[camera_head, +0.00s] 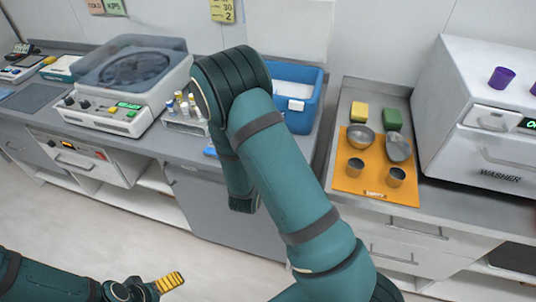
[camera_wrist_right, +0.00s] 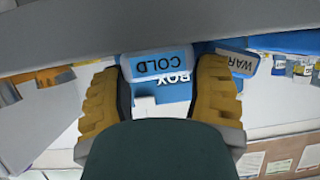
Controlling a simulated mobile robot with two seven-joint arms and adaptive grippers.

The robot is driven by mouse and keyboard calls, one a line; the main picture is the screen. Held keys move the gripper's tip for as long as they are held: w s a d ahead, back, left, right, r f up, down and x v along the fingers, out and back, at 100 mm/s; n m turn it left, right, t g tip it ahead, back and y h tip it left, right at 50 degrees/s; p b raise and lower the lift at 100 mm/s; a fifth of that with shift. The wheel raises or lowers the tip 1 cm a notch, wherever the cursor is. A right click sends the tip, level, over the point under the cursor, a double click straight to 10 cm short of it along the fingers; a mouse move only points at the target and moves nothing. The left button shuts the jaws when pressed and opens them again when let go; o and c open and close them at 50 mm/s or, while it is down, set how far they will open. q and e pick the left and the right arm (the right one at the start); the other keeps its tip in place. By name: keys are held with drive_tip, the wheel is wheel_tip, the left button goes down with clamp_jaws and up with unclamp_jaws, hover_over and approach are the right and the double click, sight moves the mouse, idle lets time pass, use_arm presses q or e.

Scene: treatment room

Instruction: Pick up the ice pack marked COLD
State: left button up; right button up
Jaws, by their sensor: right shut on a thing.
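In the right wrist view, the ice pack marked COLD (camera_wrist_right: 157,64) is blue and white, its lettering upside down. It sits between the two yellow fingers of my right gripper (camera_wrist_right: 160,75), which is shut on it. A similar pack marked WARM (camera_wrist_right: 237,63) lies just right of it, beyond the right finger. In the head view my right arm hides its own gripper and the held pack. My left gripper (camera_head: 158,284) is low at the left, away from the counter; its yellow fingertip shows, but its opening is unclear.
A blue bin (camera_head: 312,88) stands behind my right arm. A centrifuge (camera_head: 130,85) and a vial rack (camera_head: 184,122) are to its left. An orange mat (camera_head: 345,176) with metal bowls and cups lies right, beside a white washer (camera_head: 485,120).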

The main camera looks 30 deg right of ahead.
drive_tip(key=shift+s+f, duration=0.15)
wheel_tip(320, 180, up, 10)
drive_tip(key=shift+p, duration=1.1)
clamp_jaws()
drive_tip(key=o, duration=1)
unclamp_jaws()
drive_tip(key=shift+o, duration=0.2)
